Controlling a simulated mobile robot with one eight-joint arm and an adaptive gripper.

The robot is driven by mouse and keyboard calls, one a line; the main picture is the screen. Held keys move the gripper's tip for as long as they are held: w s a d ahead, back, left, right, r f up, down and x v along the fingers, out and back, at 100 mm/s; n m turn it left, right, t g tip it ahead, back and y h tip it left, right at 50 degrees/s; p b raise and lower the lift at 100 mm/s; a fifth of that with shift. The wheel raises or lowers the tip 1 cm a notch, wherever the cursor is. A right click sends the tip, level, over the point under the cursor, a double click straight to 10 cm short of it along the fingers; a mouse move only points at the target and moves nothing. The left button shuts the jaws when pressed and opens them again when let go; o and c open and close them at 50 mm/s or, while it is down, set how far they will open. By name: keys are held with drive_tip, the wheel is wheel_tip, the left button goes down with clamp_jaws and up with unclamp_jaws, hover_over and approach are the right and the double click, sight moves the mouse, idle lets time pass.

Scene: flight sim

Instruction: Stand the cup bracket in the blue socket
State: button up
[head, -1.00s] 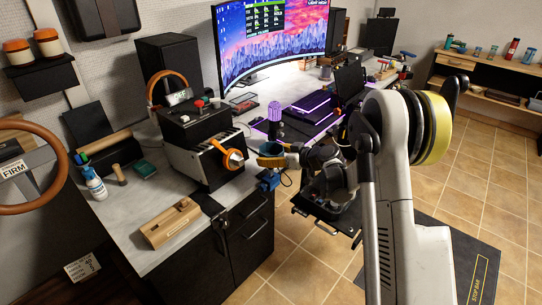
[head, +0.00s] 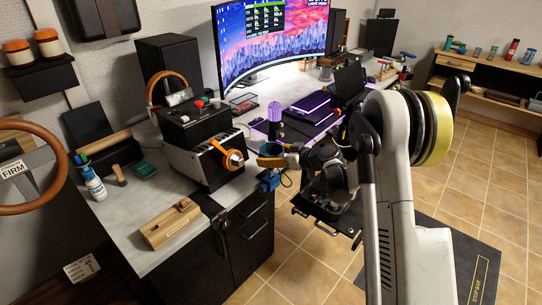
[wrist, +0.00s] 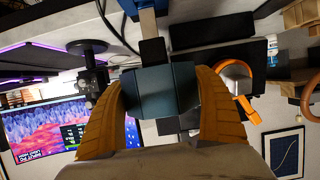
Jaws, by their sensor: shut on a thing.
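My gripper (head: 279,156) is at the desk's front edge, its orange fingers shut on the cup bracket (head: 270,148). In the wrist view the bracket shows as a dark teal block (wrist: 165,90) between both fingers (wrist: 160,88). A black piece (wrist: 153,51) shows beyond it, in line with the blue socket (wrist: 147,20). In the head view the blue socket (head: 269,181) is fixed at the desk edge, just below the gripper and bracket. I cannot tell whether bracket and socket touch. The bracket's lower part is hidden in the head view.
A wooden block (head: 170,223) lies on the front desk top. A cable hangs beside the socket. Open floor lies below the desk edge.

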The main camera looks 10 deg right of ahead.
drive_tip(key=shift+f, duration=2.2)
idle(0.6)
drive_tip(key=shift+r+p, duration=1.85)
drive_tip(key=shift+r, duration=1.7)
drive_tip(key=shift+f, duration=0.15)
drive_tip(key=shift+f+b, duration=0.95)
drive_tip(key=shift+f, duration=0.05)
drive_tip(key=shift+b, duration=0.45)
drive_tip(key=shift+f, duration=0.55)
